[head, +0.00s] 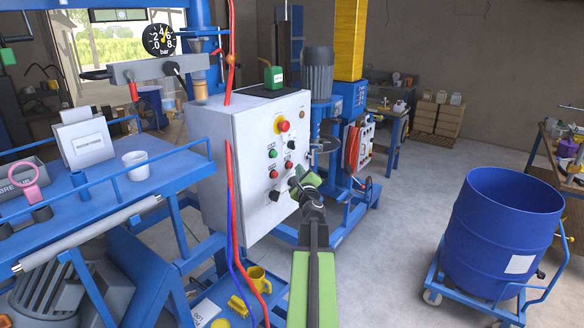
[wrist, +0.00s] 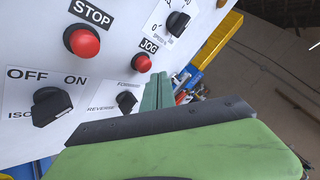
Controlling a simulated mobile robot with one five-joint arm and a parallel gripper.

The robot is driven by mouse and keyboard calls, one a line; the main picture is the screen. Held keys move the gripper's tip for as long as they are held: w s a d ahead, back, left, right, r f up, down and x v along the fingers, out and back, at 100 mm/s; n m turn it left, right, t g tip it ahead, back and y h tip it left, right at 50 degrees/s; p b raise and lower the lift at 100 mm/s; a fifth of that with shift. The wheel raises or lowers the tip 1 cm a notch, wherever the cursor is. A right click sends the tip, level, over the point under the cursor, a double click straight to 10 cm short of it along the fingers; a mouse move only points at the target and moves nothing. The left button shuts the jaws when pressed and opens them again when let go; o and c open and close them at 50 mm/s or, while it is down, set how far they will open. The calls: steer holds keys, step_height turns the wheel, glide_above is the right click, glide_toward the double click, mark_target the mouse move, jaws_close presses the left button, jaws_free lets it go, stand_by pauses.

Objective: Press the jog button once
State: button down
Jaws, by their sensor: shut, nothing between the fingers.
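The jog button is a red round push button (wrist: 143,63) below a JOG label on the white control panel, in the wrist view. It also shows in the head view (head: 289,164), on the front of the grey-white control cabinet (head: 245,165). My gripper (head: 302,184), with green and black fingers, is shut and empty. It is close in front of the panel, low and to the right of the button in the head view. In the wrist view the green fingers lie below and right of the button, which is fully visible. I cannot tell the exact gap to the panel.
A red STOP button (wrist: 81,40) is left of the jog button. An OFF/ON isolator knob (wrist: 50,105) and a forward/reverse knob (wrist: 126,101) sit below. A red emergency stop (head: 283,126) is higher up. A blue drum (head: 500,235) stands right; grey floor is clear between.

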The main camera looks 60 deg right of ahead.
steer(key=shift+w, duration=0.1)
stand_by(0.4)
steer(key=shift+w, duration=0.3)
